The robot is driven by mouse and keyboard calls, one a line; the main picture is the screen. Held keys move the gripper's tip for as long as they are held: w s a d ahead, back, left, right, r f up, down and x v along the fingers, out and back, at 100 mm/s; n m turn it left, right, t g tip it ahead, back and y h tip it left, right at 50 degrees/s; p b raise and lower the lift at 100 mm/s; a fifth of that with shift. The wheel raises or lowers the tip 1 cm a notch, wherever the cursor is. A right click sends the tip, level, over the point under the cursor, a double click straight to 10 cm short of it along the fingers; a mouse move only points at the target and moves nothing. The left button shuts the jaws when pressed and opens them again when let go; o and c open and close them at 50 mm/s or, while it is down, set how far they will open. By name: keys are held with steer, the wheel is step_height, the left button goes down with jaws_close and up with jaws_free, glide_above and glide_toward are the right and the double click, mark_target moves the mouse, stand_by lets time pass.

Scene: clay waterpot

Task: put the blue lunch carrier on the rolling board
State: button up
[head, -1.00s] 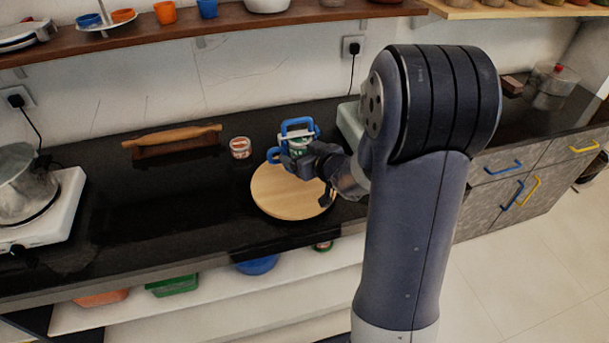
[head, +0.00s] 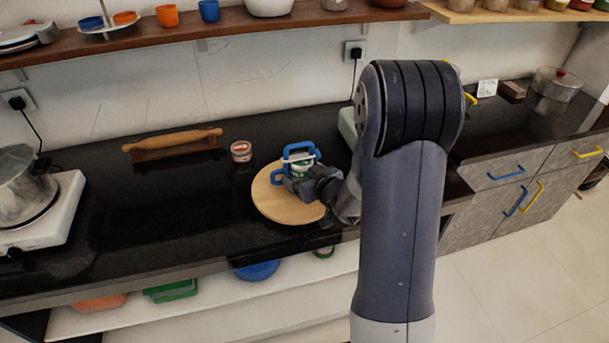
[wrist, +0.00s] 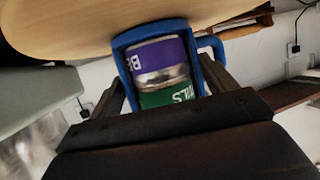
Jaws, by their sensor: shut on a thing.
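The blue lunch carrier (head: 301,150) has a blue frame and handle around a stack with green and purple bands. It is upright over the round wooden rolling board (head: 272,208), inside the board's outline. My gripper (head: 308,179) is shut on it from the front right. In the wrist view the carrier (wrist: 165,72) sits between my two fingers (wrist: 165,92), with its base close to the board (wrist: 70,25). I cannot tell for sure whether the base touches the board. My gripper hides the carrier's lower part in the head view.
A small jar (head: 241,151) stands left of the board, and a rolling pin (head: 172,140) on a stand lies farther left. A stove with a pot (head: 18,185) is at the far left. The dark counter (head: 170,205) is clear in front of the rolling pin.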

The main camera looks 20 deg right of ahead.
steer(key=o, duration=2)
steer(key=shift+c, duration=0.2)
steer(key=shift+r+p, duration=0.15)
steer(key=shift+p, duration=0.15)
steer(key=v, duration=1.2)
steer(key=shift+p, duration=0.3)
steer(key=b+x, duration=0.1)
steer(key=x, duration=1.1)
steer(key=shift+r, duration=0.75)
